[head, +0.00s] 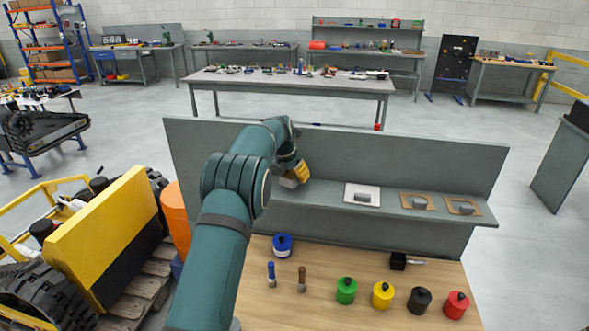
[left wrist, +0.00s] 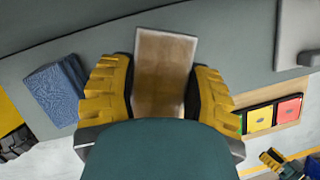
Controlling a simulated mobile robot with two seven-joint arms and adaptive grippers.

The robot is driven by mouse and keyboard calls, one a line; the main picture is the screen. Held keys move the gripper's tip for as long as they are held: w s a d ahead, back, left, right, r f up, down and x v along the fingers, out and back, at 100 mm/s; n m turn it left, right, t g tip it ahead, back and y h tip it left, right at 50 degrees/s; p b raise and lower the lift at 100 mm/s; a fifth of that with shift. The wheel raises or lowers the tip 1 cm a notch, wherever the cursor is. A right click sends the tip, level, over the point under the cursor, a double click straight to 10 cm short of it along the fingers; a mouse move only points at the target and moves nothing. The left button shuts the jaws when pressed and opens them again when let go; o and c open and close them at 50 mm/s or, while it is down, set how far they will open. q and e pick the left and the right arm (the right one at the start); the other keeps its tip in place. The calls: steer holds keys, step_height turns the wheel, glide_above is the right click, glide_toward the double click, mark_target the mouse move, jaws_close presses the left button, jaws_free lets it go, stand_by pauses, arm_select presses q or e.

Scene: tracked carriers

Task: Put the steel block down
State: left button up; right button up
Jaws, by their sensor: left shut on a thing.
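My left gripper (head: 296,174) is above the left part of the grey raised shelf (head: 325,193). It is shut on the steel block (head: 288,183), which shows as a small grey piece at the fingertips. In the left wrist view the block (left wrist: 165,72) is a smooth plate-like piece with brownish reflections between the two yellow fingers of the gripper (left wrist: 163,85). I cannot tell whether the block touches the shelf. My right gripper (left wrist: 276,160) seems to show, small, at the lower right of the left wrist view; its opening is unclear.
Several coloured, knobbed cylinders, such as the green one (head: 346,291), stand on the wooden table (head: 320,310). A grey panel (head: 400,155) rises behind the shelf.

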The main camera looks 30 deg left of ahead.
arm_select(q)
steer(key=shift+f, duration=1.25)
steer(key=o, duration=1.3)
steer(key=shift+f, duration=0.2)
steer(key=shift+c, duration=0.2)
steer(key=v, duration=1.2)
steer(key=shift+r, duration=0.2)
steer(key=shift+f, duration=0.1)
